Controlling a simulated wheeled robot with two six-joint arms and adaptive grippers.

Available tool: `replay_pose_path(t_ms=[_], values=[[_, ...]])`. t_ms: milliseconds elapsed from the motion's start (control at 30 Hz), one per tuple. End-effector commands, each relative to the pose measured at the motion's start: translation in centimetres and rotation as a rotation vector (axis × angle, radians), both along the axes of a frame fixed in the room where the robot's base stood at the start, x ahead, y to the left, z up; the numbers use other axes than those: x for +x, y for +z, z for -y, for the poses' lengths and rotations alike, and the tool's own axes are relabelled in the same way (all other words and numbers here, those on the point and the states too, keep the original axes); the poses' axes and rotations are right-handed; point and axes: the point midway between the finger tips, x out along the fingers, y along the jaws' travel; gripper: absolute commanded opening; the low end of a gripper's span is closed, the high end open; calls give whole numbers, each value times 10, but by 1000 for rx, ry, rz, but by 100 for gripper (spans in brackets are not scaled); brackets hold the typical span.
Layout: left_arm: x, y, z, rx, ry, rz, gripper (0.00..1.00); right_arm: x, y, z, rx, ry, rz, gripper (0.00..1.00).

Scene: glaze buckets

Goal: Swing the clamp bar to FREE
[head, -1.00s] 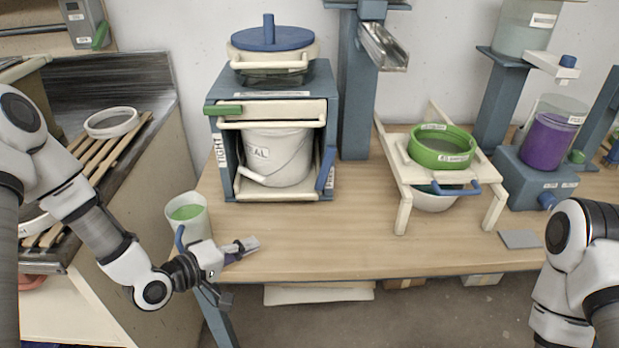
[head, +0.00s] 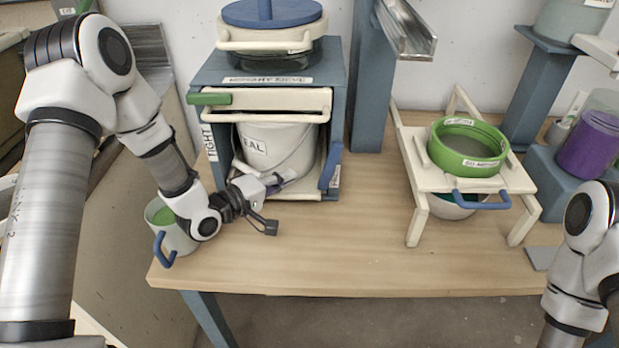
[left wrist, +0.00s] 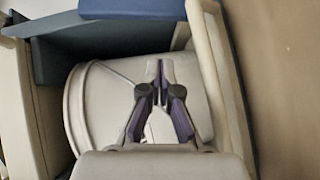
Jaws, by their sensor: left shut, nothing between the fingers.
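The bar across the front of the blue sieve stand, apparently the clamp bar (head: 270,103), is cream with a green grip (head: 207,98) at its left end. The grip sits above the TIGHT label (head: 209,142) on the left post. No FREE label is readable; small writing by the right post is too small to read. My left gripper (head: 287,178) is shut and empty, below the bar, in front of the white bucket (head: 258,165). In the left wrist view its closed purple fingers (left wrist: 160,72) overlap the bucket (left wrist: 95,105). My right gripper is out of frame.
A blue handle (head: 330,170) stands at the stand's right front. A white mug of green liquid (head: 180,240) is close beside my left forearm. A green sieve (head: 447,165) rests on a cream rack at right. The table's (head: 330,250) middle front is clear.

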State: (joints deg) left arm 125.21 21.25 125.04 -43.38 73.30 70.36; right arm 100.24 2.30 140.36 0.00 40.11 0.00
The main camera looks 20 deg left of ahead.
Motion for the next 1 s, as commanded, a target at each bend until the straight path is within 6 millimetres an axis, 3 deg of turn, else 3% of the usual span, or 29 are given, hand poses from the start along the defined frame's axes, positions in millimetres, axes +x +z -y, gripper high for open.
replay_pose_path(t_ms=[100,300,1000], values=[[21,-4,14,5,-6,0,0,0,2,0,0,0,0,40],[27,-11,42,3,-3,-1,0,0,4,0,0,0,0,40],[30,-20,52,-1,1,0,0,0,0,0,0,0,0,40]])
